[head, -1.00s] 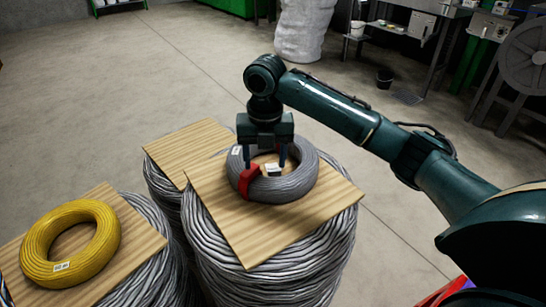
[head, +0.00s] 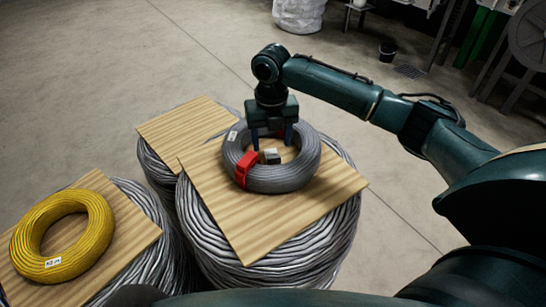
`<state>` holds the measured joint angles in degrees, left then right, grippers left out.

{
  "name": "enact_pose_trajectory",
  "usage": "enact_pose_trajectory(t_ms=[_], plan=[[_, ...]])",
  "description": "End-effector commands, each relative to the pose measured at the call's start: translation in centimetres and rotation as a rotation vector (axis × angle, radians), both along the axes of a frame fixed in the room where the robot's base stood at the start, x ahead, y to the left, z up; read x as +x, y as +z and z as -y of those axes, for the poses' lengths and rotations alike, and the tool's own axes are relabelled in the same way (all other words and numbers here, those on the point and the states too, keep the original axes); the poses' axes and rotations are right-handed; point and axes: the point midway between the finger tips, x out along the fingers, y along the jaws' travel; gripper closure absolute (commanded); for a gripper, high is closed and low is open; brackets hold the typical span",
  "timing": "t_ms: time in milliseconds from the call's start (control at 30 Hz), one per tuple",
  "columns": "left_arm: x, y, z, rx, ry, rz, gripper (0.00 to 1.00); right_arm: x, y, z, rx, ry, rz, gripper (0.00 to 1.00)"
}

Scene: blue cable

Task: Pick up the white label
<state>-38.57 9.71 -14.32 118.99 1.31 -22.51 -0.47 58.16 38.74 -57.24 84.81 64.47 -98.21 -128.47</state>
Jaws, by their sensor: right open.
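A grey cable coil (head: 300,172) lies on a wooden board on a large wire spool. A white label (head: 233,136) is on the upper left of this coil. A small pale block (head: 270,156) sits in the coil's opening, and I cannot tell if it is a label too. Another white label (head: 53,262) is on the front of a yellow coil. My right gripper (head: 271,144) is open over the grey coil's opening, fingers pointing down, with nothing seen between them. Its fingertips are partly hard to make out. My left gripper is not in view.
A red clip (head: 246,168) wraps the grey coil's left side, near a gripper finger. The yellow coil (head: 95,212) lies on another board at left. An empty board (head: 185,128) is behind.

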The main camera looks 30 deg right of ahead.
Motion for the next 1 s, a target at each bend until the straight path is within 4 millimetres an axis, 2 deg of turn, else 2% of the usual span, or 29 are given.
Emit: enact_pose_trajectory(t_ms=[200, 300, 567, 1000], plan=[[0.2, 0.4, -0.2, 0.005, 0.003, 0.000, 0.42, -0.5, -3.3, 0.5, -0.002, -0.002, -0.005, 0.42], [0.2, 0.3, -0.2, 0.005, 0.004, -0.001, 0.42, -0.4, -4.3, 0.4, -0.001, -0.001, -0.002, 0.42], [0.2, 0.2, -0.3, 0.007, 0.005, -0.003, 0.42, -0.4, -4.6, 0.4, -0.001, 0.000, 0.000, 0.42], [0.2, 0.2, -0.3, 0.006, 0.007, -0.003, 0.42, -0.4, -4.6, 0.4, -0.001, -0.001, 0.000, 0.76]])
